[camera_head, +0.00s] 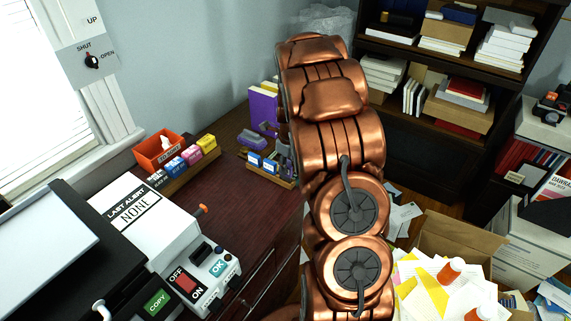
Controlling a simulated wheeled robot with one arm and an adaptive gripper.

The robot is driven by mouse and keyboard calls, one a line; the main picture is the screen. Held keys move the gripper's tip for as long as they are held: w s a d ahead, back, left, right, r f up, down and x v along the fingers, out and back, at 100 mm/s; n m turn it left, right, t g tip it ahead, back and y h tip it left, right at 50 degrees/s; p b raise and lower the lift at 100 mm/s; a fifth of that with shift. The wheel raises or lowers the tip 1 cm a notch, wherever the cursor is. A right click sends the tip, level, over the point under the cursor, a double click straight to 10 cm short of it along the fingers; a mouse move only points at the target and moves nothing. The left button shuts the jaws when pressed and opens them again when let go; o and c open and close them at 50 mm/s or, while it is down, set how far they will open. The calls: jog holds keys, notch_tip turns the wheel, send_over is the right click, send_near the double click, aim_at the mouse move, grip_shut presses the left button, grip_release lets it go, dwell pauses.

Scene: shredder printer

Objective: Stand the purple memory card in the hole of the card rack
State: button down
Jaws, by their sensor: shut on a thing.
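The card rack (283,183) is a low tan wooden block on the dark desk, left of my copper arm. Small blue cards (261,162) stand in its left part. My gripper (282,158) is a small grey shape at the rack's right part, partly covered by my arm. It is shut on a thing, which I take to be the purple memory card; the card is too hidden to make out. The hole and any contact between card and rack are hidden too.
A purple and yellow upright item (263,108) and a low purple object (252,141) stand behind the rack. An orange tissue box (158,150) and a tray of coloured boxes (184,165) are to the left. The desk (236,200) is clear in front.

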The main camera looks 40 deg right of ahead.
jog(key=shift+f, duration=1.1)
jog(key=c, duration=1.1)
grip_release()
jog(key=r, duration=0.4)
jog(key=s+r, duration=0.1)
jog(key=r, duration=0.7)
jog(key=shift+s+d, duration=0.2)
jog(key=shift+d, duration=0.05)
